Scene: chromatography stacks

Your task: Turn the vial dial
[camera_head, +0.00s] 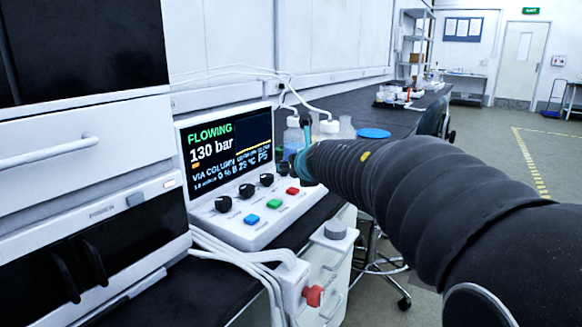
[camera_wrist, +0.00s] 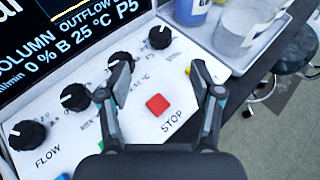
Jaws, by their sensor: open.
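The white control panel (camera_head: 262,230) carries a row of black dials below its lit screen (camera_head: 225,150). In the wrist view there are a FLOW dial (camera_wrist: 27,134), a second dial (camera_wrist: 75,97), a third dial (camera_wrist: 121,66) partly behind my left finger, and a far dial (camera_wrist: 160,37). Which is the vial dial I cannot tell; the small labels are unreadable. My gripper (camera_wrist: 160,72) is open and empty over the panel, fingers either side of the red STOP button (camera_wrist: 157,104), the far dial just beyond. The screen reads FLOWING, 130 bar and P5.
Bottles (camera_head: 328,128) stand in a grey tray (camera_wrist: 205,38) beyond the panel. Green (camera_head: 274,203) and blue (camera_head: 252,218) buttons sit along the panel's front. A red-handled valve (camera_head: 314,296) and white tubes are below. A stool (camera_wrist: 290,58) stands at the right.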

